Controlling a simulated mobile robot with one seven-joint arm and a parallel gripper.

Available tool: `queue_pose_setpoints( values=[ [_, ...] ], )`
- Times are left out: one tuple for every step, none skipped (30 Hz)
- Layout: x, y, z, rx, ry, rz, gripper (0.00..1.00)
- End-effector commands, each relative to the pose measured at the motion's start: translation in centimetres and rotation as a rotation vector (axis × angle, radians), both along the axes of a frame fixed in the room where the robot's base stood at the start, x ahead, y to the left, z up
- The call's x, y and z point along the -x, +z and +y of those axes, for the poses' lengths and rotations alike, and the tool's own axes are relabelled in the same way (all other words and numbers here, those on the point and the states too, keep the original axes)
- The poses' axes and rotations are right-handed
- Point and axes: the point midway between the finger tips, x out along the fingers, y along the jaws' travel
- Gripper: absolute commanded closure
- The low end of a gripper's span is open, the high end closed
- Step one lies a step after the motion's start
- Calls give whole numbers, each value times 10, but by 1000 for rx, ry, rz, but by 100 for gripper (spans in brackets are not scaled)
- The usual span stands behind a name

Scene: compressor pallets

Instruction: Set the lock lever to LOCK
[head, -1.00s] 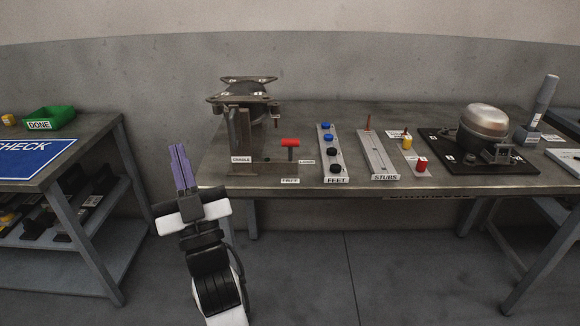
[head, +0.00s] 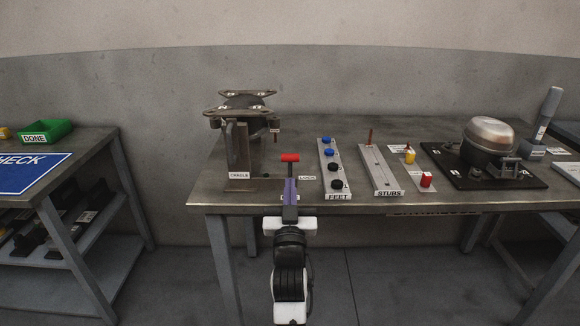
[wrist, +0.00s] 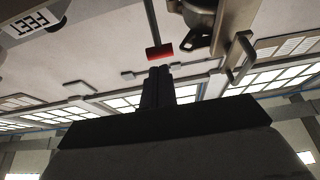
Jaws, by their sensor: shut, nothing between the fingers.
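The lock lever is a dark post with a red crossbar handle (head: 290,158), standing at the front of the cradle (head: 238,160) near the table's front edge. The LOCK label (head: 307,178) is just right of the lever. The FREE label is mostly hidden behind my gripper. My gripper (head: 290,186) has its purple fingers shut and empty, in front of and below the red handle in the head view. In the wrist view the red handle (wrist: 159,52) is just beyond the fingertips (wrist: 159,70). I cannot tell whether they touch it.
A feet rack (head: 338,195) and a stubs rack (head: 388,190) stand right of the lever. A compressor (head: 488,138) sits on a black mat further right. A green DONE bin (head: 46,132) is on the left table. A gap separates the two tables.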

Motion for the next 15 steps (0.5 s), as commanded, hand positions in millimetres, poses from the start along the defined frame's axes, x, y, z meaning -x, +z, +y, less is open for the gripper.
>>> queue_pose_setpoints(
  values=[
    [-9,8,0,0,1,-2,100],
    [-14,10,1,2,1,-2,100],
    [-20,12,1,1,0,-1,100],
    [-24,14,1,0,1,-1,100],
    [-28,16,1,0,1,-1,100],
    [-32,17,1,0,1,-1,100],
    [-35,18,0,0,1,0,100],
    [-38,19,0,0,1,-1,100],
    [-40,19,0,0,0,0,100],
    [-41,20,0,0,0,0,100],
    [-43,20,0,0,0,0,100],
    [-44,20,0,-1,0,0,100],
    [-44,20,0,-1,0,0,100],
    [-45,21,0,-1,0,0,100],
    [-45,20,0,-1,0,0,100]
  ],
)
